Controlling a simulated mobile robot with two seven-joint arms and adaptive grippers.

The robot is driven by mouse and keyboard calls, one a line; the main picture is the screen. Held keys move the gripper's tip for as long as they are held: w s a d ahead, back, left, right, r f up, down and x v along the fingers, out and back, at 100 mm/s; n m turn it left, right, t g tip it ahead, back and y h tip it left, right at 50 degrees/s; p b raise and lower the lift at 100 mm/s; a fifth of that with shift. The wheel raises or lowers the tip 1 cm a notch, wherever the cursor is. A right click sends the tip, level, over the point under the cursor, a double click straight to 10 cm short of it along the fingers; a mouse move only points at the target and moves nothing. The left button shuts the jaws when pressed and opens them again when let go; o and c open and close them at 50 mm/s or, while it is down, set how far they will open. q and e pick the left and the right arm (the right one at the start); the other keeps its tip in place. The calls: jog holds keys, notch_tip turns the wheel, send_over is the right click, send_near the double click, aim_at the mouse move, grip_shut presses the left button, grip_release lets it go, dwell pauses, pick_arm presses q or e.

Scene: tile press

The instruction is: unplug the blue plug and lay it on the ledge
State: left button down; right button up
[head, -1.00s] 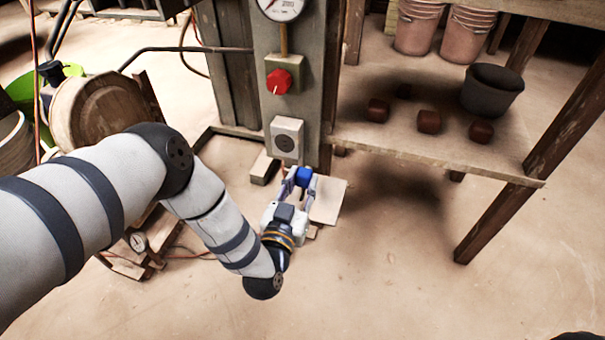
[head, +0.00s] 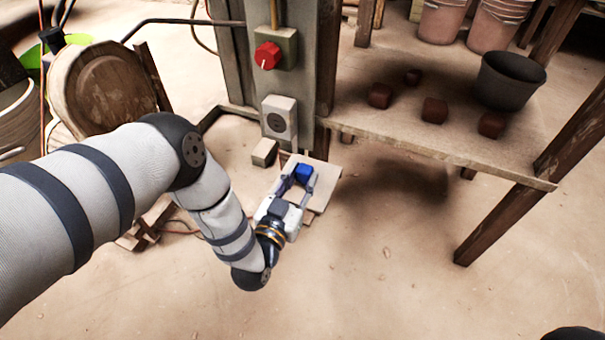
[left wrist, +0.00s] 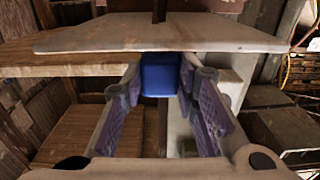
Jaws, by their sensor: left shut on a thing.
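My left gripper (head: 297,180) is shut on the blue plug (head: 304,172). The plug also shows between the purple-grey fingers in the left wrist view (left wrist: 160,76). The grey socket box (head: 279,118) on the post has a dark round face with nothing in it, and the plug is apart from it, lower and to the right. A pale flat board (head: 326,183), which looks like the ledge, lies behind and around the plug in the head view. I cannot tell whether the plug touches it.
A red knob (head: 267,56) sits above the socket on the post. A small block (head: 264,152) is left of the board. To the right, a wooden shelf (head: 400,140) holds several dark red blocks and a dark bucket (head: 508,80). A wooden drum (head: 105,88) stands at left.

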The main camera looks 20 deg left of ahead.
pick_arm(q)
jog(key=shift+f+b, duration=0.35)
jog(key=shift+f, duration=0.4)
jog(key=shift+r, duration=0.1)
pick_arm(e)
jog(key=shift+s+f, duration=0.2)
jog(key=shift+f, duration=0.15)
pick_arm(q)
jog(key=c, duration=1.2)
grip_release()
jog(key=shift+r, duration=0.15)
pick_arm(e)
jog(key=shift+r, duration=0.15)
pick_arm(q)
jog(key=s+r+p, duration=0.2)
jog(key=p, duration=0.1)
jog(key=shift+s+r, duration=0.1)
jog(key=shift+r, duration=0.15)
jog(key=s+r+p, duration=0.1)
jog(key=s+p, duration=0.1)
jog(key=s+r+p, duration=0.3)
jog(key=p, duration=0.1)
jog(key=shift+s+a+r, duration=0.1)
jog(key=shift+s+r, duration=0.05)
jog(key=shift+s, duration=0.25)
pick_arm(e)
notch_tip(320, 180, up, 8)
jog(key=w+t, duration=0.1)
jog(key=shift+w+f, duration=0.25)
jog(key=shift+w, duration=0.1)
